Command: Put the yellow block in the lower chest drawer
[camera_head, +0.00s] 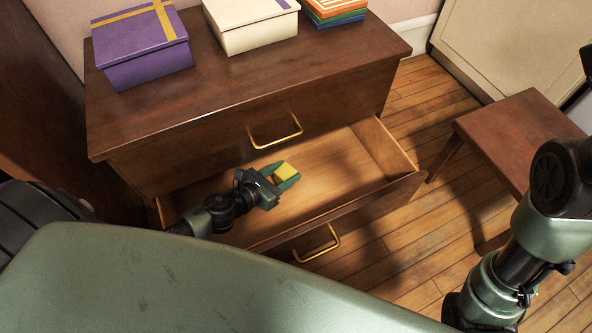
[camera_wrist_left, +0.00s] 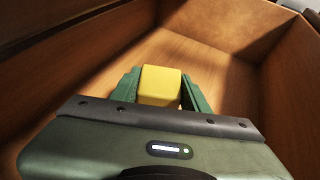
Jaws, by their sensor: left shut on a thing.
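The yellow block (camera_head: 285,171) is between the green fingers of my left gripper (camera_head: 284,176), which is shut on it. In the left wrist view the yellow block (camera_wrist_left: 160,86) sits between both fingertips, above or at the drawer floor; I cannot tell whether it touches. The lower drawer (camera_head: 340,195) of the dark wooden chest (camera_head: 190,150) is pulled out, and its light wooden inside looks otherwise empty. Its brass handle (camera_head: 318,246) is on the front panel. The gripper is inside the drawer's outline. My right gripper is not in view; only part of the right arm shows at the right.
The upper drawer, with a brass handle (camera_head: 275,132), is shut above the open one. On the chest top (camera_head: 270,75) are a purple box (camera_head: 145,50), a cream box (camera_head: 252,22) and stacked books (camera_head: 334,12). A wooden stool or small table (camera_head: 520,130) stands at the right.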

